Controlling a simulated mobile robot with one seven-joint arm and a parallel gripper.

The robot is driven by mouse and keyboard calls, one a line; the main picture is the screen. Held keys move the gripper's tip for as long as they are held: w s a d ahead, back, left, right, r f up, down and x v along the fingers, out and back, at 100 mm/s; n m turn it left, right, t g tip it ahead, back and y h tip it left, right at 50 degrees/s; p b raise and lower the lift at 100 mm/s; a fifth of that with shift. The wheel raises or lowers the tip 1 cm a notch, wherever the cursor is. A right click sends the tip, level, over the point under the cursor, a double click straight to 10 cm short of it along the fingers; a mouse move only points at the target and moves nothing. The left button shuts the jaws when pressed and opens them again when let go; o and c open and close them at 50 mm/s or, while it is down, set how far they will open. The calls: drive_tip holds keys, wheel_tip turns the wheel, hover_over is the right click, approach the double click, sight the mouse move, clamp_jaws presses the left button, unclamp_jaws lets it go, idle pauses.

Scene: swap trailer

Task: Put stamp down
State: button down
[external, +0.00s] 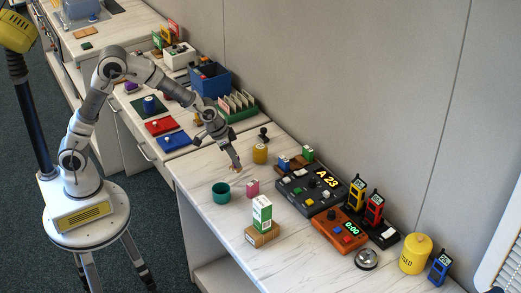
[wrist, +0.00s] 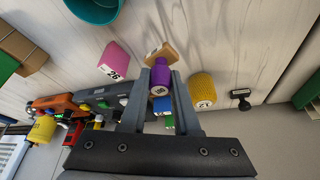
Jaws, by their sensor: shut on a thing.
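A stamp-like piece with a purple, labelled handle (wrist: 160,80) and a tan wooden block (wrist: 161,54) at its far end is between my fingers. My gripper (wrist: 160,72) is shut on it. In the external view my gripper (external: 236,165) points down low over the pale desk top (external: 200,176), left of a yellow cylinder (external: 260,154). The piece is mostly hidden there, and I cannot tell whether it touches the desk. A small black stamp (external: 263,133) stands behind the yellow cylinder; it also shows in the wrist view (wrist: 240,95).
A teal cup (external: 221,193) and a pink block (external: 252,188) stand close in front of my gripper. A dark console (external: 305,190), an orange device (external: 340,231) and a green-white box (external: 262,212) are to the right. Desk near the left edge is clear.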

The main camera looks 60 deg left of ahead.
drive_tip(key=shift+w+a+f, duration=0.5)
drive_tip(key=shift+w, duration=0.1)
drive_tip(key=shift+f+b, duration=0.6)
drive_tip(key=shift+f, duration=1.4)
drive_tip(key=shift+f, duration=0.1)
drive_tip(key=shift+f, duration=0.15)
drive_tip(key=c, duration=0.6)
unclamp_jaws()
drive_tip(key=shift+c, duration=0.2)
drive_tip(key=shift+r, duration=0.2)
